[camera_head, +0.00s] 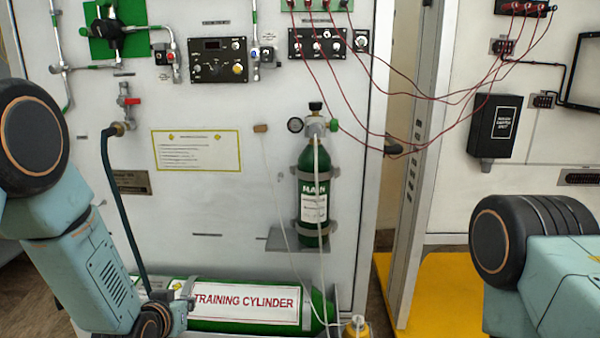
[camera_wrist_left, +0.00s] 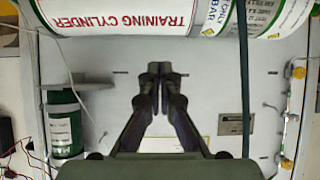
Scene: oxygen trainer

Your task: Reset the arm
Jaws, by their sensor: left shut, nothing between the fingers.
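My left arm (camera_head: 75,250) comes in from the left in the head view, its wrist low in front of the training cylinder; its fingers are hidden there. In the left wrist view my left gripper (camera_wrist_left: 153,75) is shut and empty, its fingertips together in front of the white panel. My right arm (camera_head: 540,265) shows at the lower right of the head view; its gripper is out of view. The green training cylinder (camera_head: 250,303) lies along the panel's foot, and it also shows at the top of the left wrist view (camera_wrist_left: 130,20).
A small green main cylinder (camera_head: 313,195) stands upright on a bracket on the white panel (camera_head: 215,235). A dark hose (camera_head: 115,190) hangs at the left. Red cables (camera_head: 440,100) droop between panels. A yellow-capped item (camera_head: 357,326) stands at the bottom. Yellow flooring (camera_head: 450,290) lies at the right.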

